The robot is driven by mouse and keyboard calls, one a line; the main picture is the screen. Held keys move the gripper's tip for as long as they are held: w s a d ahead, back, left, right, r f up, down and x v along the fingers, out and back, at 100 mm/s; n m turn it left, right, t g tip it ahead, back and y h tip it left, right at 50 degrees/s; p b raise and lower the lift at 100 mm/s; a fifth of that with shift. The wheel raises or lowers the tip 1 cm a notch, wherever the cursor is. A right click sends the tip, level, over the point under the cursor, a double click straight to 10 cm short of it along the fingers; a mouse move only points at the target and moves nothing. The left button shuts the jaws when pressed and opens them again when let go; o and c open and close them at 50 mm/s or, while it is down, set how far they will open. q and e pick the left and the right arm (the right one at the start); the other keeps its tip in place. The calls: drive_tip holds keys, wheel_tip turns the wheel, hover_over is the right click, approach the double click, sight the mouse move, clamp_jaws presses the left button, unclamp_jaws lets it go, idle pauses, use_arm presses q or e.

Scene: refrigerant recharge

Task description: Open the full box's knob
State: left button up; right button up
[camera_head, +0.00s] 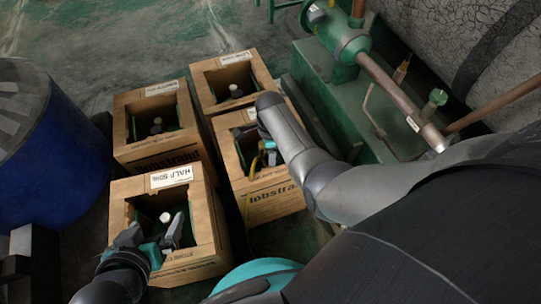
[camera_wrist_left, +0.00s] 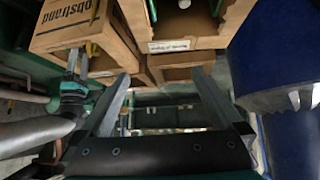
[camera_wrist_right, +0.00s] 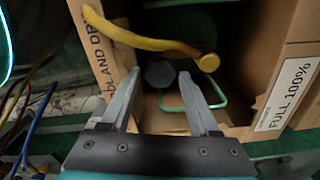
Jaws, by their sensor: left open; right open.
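The full box (camera_head: 272,207) is the near right cardboard box in the head view; its "FULL 100%" label (camera_wrist_right: 290,88) shows in the right wrist view. A yellow hose (camera_wrist_right: 150,36) runs above the knob. In the head view my right arm hides most of this gripper and the knob. My left gripper (camera_head: 152,234) is open and empty over the front of the "HALF 50%" box (camera_head: 205,225).
Two more open boxes, one at back left (camera_head: 160,92) and one at back right (camera_head: 215,65), hold cylinders. A blue drum (camera_head: 55,150) stands left. Green machinery with pipes (camera_head: 335,85) stands close on the right. Gaps between the boxes are narrow.

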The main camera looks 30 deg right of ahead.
drive_tip(key=shift+f, duration=0.4)
clamp_jaws()
idle(0.5)
